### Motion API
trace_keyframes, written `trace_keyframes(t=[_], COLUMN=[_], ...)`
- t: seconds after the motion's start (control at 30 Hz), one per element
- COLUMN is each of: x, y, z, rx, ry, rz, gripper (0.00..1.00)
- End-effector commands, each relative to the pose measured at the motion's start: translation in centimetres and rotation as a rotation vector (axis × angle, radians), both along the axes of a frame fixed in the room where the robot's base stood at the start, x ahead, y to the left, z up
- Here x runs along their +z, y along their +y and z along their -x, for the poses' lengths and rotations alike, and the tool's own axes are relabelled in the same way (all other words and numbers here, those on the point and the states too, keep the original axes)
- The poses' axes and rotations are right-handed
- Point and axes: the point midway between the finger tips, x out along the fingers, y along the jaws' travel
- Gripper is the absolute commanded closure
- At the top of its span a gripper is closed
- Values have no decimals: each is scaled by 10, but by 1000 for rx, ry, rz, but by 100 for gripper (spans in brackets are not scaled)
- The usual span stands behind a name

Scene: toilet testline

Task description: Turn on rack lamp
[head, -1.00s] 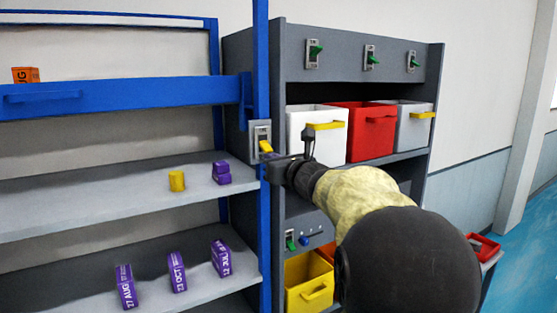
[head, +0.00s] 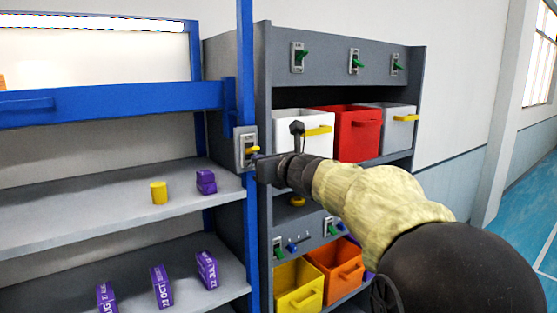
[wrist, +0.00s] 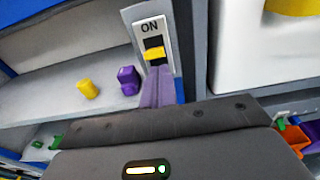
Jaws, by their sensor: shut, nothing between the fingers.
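The rack lamp switch (head: 240,148) is a pale plate on the rack's blue right post, with a yellow lever (head: 253,150). In the wrist view the lever (wrist: 154,54) sticks out just below the word ON. My gripper (head: 257,163) is shut and empty, with its fingertips just below the lever. In the wrist view the fingertips (wrist: 157,88) overlap the lever's lower edge; I cannot tell whether they touch. The lamp strip (head: 100,24) at the rack's top glows bright white.
A grey cabinet (head: 262,100) stands right of the switch, with several green-lever switches above a white bin (head: 290,130) and a red bin (head: 352,135). A yellow cylinder (head: 159,192) and purple blocks (head: 206,182) sit on the rack shelf to the left.

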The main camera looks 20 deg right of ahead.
Motion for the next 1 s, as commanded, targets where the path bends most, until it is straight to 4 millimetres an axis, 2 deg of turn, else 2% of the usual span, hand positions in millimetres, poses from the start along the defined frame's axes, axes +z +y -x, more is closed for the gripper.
trace_keyframes(t=[0.37,0.77,0.83,1.0], x=[-6,-43,-24,2], y=[-1,-1,-5,-16], z=[1,13,22,44], rx=[0,9,7,2], ry=[-2,-2,-7,-7], rz=[-2,-1,2,1], gripper=[100,100,100,100])
